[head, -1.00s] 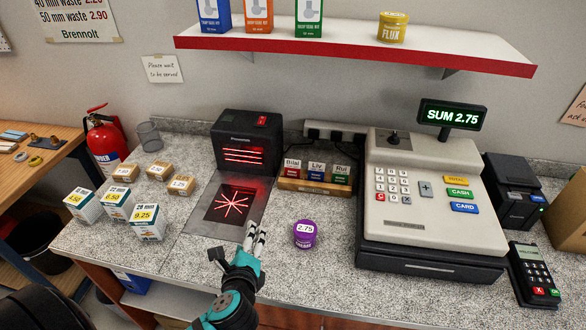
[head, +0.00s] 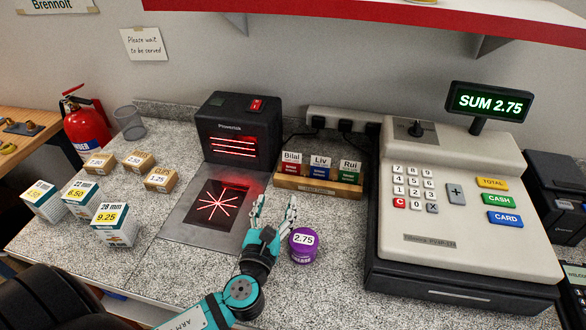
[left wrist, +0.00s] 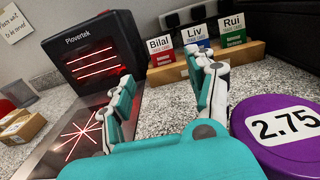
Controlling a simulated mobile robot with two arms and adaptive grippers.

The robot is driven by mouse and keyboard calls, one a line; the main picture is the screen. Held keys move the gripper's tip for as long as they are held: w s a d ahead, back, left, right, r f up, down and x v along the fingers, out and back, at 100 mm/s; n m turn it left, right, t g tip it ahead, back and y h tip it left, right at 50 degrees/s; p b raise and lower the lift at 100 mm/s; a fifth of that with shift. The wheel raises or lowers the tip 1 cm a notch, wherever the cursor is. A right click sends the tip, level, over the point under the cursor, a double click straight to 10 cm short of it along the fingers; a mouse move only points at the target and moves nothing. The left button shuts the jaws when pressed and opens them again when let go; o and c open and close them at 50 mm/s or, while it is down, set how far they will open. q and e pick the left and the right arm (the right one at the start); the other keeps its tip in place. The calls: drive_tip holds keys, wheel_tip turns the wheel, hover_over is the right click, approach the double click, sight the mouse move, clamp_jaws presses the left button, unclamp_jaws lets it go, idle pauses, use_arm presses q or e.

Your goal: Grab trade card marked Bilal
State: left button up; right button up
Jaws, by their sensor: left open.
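The trade card marked Bilal (head: 291,162) is red and white. It stands upright at the left end of a wooden card holder (head: 318,187), beside the blue Liv card (head: 319,168) and the green Rui card (head: 349,171). In the left wrist view the Bilal card (left wrist: 160,50) shows beyond the fingers. My left gripper (head: 273,212) is open and empty, in front of the holder and apart from the cards. Its fingers also show in the left wrist view (left wrist: 165,98). My right gripper is not in view.
A purple tin (head: 303,244) marked 2.75 stands just right of my left gripper. A black scanner (head: 239,132) with a red-lit plate stands to the left. The cash register (head: 455,215) stands to the right. Small boxes (head: 115,224) stand at the counter's left.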

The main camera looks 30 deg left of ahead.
use_arm(q)
drive_tip(key=p, duration=0.3)
approach(292, 158)
drive_tip(key=x, duration=0.5)
drive_tip(key=shift+w, duration=0.25)
drive_tip(key=x, duration=0.5)
drive_tip(key=shift+s+a+f+p, duration=0.1)
drive_tip(key=shift+p, duration=0.3)
drive_tip(key=shift+s, duration=0.1)
drive_tip(key=c, duration=0.4)
